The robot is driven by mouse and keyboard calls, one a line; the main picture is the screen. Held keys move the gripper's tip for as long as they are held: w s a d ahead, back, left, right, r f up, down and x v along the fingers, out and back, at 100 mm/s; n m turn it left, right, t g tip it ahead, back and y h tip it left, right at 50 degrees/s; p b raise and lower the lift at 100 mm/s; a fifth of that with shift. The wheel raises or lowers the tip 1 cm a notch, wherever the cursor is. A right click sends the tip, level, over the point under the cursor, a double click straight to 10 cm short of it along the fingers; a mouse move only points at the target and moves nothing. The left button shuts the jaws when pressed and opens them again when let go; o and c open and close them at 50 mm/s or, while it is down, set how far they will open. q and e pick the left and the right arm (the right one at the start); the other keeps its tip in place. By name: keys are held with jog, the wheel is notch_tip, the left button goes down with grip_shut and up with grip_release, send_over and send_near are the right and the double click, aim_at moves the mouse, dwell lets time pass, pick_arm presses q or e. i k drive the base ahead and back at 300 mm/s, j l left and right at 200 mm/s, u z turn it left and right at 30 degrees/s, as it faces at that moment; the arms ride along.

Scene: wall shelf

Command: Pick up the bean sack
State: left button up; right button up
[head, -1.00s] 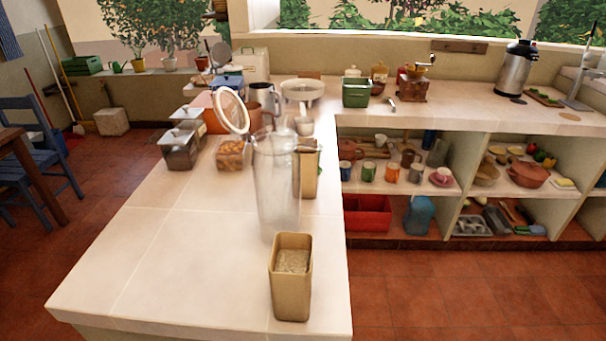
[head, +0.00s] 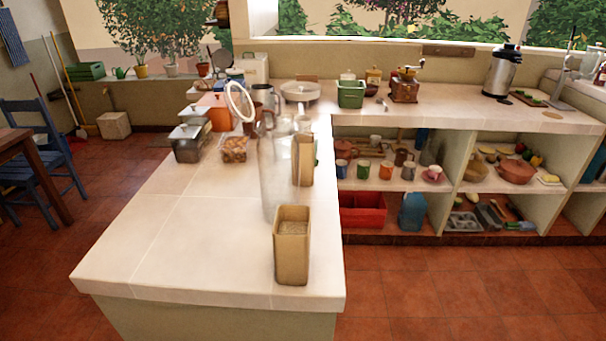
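I see nothing that I can name for certain as the bean sack. A tan, open-topped, upright container (head: 291,252) with pale, grainy contents stands near the front right corner of the counter. It may be the sack. A second tan upright container (head: 303,160) stands farther back, close to the counter's right edge. A tall clear vessel (head: 272,185) stands beside it and partly overlaps it in the picture. Neither gripper shows in the head view.
The long pale counter (head: 170,235) is bare at the front left. Pots (head: 187,145), a round mirror-like ring (head: 239,101) and a box of brown items (head: 234,150) stand farther back. Open shelves (head: 450,165) are at the right. The red tiled floor (head: 450,290) is clear.

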aim_at(307, 142)
jog(key=k+u, duration=0.15)
jog(key=u, duration=0.3)
jog(key=k+j+u, duration=0.1)
jog(key=u, duration=0.35)
jog(key=l+u, duration=0.15)
jog(key=u, duration=0.35)
jog(key=l+u, duration=0.15)
jog(key=u, duration=0.35)
jog(key=l+u, duration=0.15)
jog(key=u, duration=0.3)
jog(key=k+l, duration=0.1)
jog(key=l, duration=0.5)
jog(key=k+l, duration=0.15)
jog(key=l, duration=0.45)
jog(key=k+l, duration=0.1)
jog(key=l, duration=0.5)
jog(key=k+l, duration=0.15)
jog(key=l, duration=0.45)
jog(key=k+l, duration=0.1)
jog(key=l, duration=0.5)
jog(key=k+l, duration=0.15)
jog(key=l, duration=0.45)
jog(key=k+l, duration=0.1)
jog(key=l, duration=0.5)
jog(key=k+l, duration=0.1)
jog(key=l, duration=0.5)
jog(key=u, duration=0.05)
